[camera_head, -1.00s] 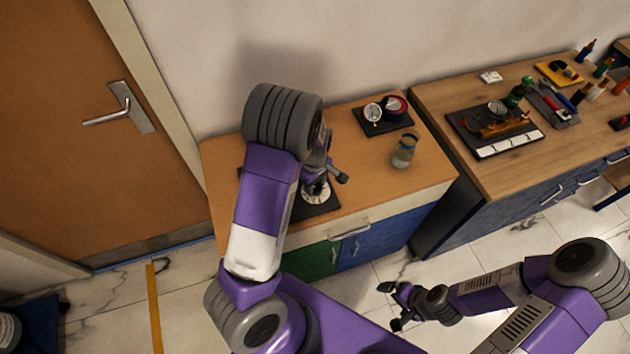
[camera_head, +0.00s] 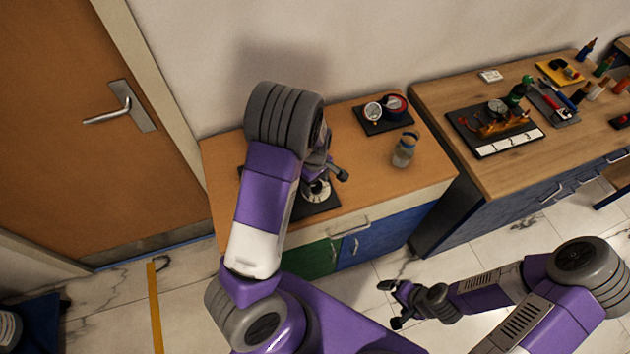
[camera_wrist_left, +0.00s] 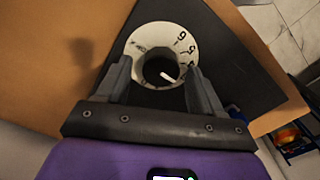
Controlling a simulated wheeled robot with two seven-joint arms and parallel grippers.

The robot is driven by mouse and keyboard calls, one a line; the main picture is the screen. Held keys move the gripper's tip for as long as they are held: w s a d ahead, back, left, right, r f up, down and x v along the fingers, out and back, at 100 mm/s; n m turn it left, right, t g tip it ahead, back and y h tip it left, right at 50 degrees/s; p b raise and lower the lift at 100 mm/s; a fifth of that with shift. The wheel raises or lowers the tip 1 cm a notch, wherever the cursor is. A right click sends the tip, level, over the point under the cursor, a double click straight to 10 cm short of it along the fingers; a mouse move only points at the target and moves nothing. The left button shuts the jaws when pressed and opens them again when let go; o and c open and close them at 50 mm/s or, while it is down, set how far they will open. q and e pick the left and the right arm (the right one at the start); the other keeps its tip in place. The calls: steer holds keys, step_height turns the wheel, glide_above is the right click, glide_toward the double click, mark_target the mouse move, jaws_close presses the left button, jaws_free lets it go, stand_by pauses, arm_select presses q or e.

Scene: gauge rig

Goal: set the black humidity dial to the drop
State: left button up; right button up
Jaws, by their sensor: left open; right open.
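The black humidity dial (camera_wrist_left: 160,70) is a dark round knob with a white pointer line, inside a white ring (camera_wrist_left: 183,42) printed with black numbers. In the wrist view the pointer slants to the lower right. A small dark mark sits on the ring's upper left; I cannot tell whether it is the drop. In the head view the white ring (camera_head: 318,190) is partly hidden by my left gripper (camera_head: 330,172). My left gripper (camera_wrist_left: 160,85) is open, with one finger on each side of the knob; contact is unclear. My right gripper (camera_head: 398,305) is open and empty, away from the cabinet.
The dial's black plate (camera_wrist_left: 240,75) lies on the wooden cabinet top (camera_head: 365,175). A glass jar (camera_head: 404,150) and a second black plate (camera_head: 384,127) with a gauge and a red-rimmed round item stand to the right. A workbench (camera_head: 450,100) with tools is beyond a gap.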

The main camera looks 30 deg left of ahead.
mark_target(315, 185)
arm_select(q)
step_height(315, 185, up, 8)
steer(key=shift+f+p, duration=0.2)
steer(key=shift+p, duration=0.5)
arm_select(e)
steer(key=shift+r, duration=0.75)
